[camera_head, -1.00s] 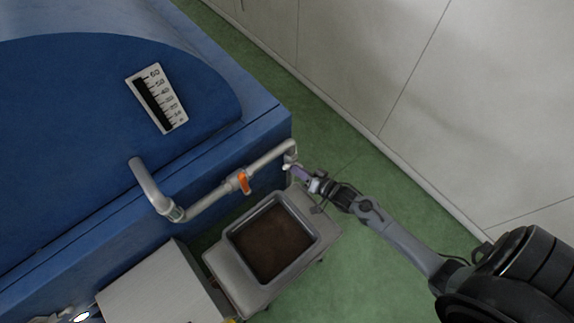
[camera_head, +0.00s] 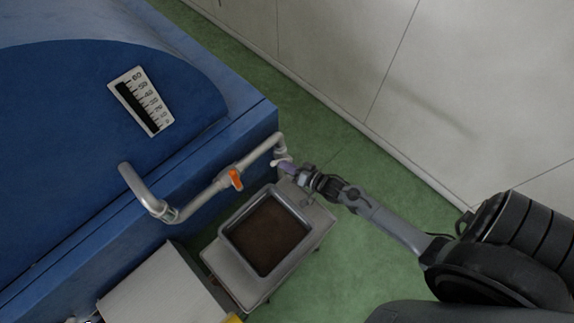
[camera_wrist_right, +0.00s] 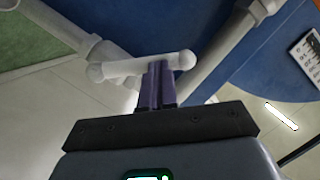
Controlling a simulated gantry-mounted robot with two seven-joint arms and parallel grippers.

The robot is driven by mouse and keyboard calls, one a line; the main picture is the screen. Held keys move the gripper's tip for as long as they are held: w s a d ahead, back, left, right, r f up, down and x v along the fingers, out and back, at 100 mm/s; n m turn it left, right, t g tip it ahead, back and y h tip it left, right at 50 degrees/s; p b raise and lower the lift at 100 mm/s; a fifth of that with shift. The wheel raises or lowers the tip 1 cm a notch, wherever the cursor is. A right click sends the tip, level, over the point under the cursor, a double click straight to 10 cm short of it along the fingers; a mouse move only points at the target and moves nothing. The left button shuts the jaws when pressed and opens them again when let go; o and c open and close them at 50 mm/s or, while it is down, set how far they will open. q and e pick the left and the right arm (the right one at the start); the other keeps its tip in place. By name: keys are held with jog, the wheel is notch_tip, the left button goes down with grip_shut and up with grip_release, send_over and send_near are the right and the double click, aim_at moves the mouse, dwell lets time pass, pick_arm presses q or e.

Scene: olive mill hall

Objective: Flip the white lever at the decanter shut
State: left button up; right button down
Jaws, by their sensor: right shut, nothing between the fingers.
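The white lever (camera_wrist_right: 140,66) is a pale bar with rounded ends at the pipe's end. In the right wrist view it lies nearly level across the picture. In the head view only a small pale part of it (camera_head: 276,163) shows, just below the pipe's bend. My right gripper (camera_head: 286,167) is at the lever, its purple fingers shut and empty. In the wrist view the fingertips (camera_wrist_right: 157,70) overlap the lever's near side, right of its middle; I cannot tell whether they touch. The decanter (camera_head: 60,110) is the big blue machine at left. My left gripper is not in view.
A grey pipe (camera_head: 200,202) runs along the decanter's side and carries an orange handle (camera_head: 236,178). Below stands a grey bin (camera_head: 228,240) with dark brown contents. A pale box (camera_head: 160,290) is left of it. A pale wall (camera_head: 480,90) bounds the green floor.

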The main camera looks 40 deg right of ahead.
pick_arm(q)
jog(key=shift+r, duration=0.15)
pick_arm(e)
jog(key=shift+r, duration=0.15)
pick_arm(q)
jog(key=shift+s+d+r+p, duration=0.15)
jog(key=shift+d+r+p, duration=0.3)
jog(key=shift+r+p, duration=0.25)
pick_arm(e)
jog(key=d+r+v, duration=0.1)
jog(key=d+v, duration=0.1)
jog(key=v, duration=1)
jog(key=shift+r, duration=0.45)
jog(key=shift+d, duration=0.1)
